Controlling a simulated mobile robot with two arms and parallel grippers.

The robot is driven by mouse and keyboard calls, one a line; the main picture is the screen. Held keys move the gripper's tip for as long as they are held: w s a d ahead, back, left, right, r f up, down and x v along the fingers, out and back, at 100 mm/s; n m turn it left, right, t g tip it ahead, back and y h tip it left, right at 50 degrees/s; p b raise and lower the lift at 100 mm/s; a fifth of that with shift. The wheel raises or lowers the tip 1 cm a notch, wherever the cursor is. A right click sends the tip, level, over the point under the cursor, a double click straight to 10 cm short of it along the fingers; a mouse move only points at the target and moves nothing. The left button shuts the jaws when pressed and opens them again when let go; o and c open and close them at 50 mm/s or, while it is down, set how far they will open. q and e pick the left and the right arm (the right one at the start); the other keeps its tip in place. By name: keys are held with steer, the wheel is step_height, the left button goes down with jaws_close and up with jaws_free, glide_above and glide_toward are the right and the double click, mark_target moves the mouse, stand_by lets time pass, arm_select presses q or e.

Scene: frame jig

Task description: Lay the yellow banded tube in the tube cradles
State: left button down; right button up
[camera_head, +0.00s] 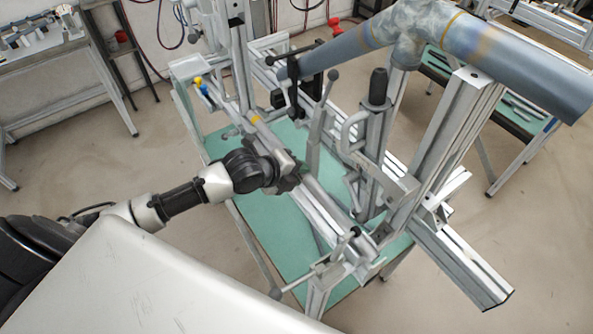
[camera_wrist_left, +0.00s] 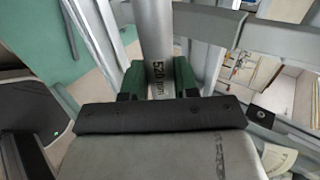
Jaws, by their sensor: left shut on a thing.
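The yellow banded tube (camera_head: 268,136) is a slim grey tube with a yellow band near its far end, in the middle of the head view. My left gripper (camera_head: 287,172) is shut on it. In the left wrist view the tube (camera_wrist_left: 157,35) runs away from me between the green finger pads, with a "520 mm" mark on it. The tube lies along and over the jig's long rail (camera_head: 328,218). The gripper and arm hide part of it. I cannot tell the tube cradles apart from the other jig parts, or whether the tube touches them. My right gripper is not in view.
The jig stands on a green-topped table (camera_head: 262,222). Upright clamps (camera_head: 375,125) and metal posts (camera_head: 455,125) crowd the tube's right side. A large grey pipe (camera_head: 515,55) crosses above at the upper right. A workbench (camera_head: 50,55) stands at the back left, with open floor before it.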

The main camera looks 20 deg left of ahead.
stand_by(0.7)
arm_select(q)
steer(key=c, duration=0.8)
jaws_free()
steer(key=shift+f, duration=0.1)
steer(key=shift+s, duration=0.1)
steer(key=shift+b+v, duration=1.05)
steer(key=shift+v, duration=4.3)
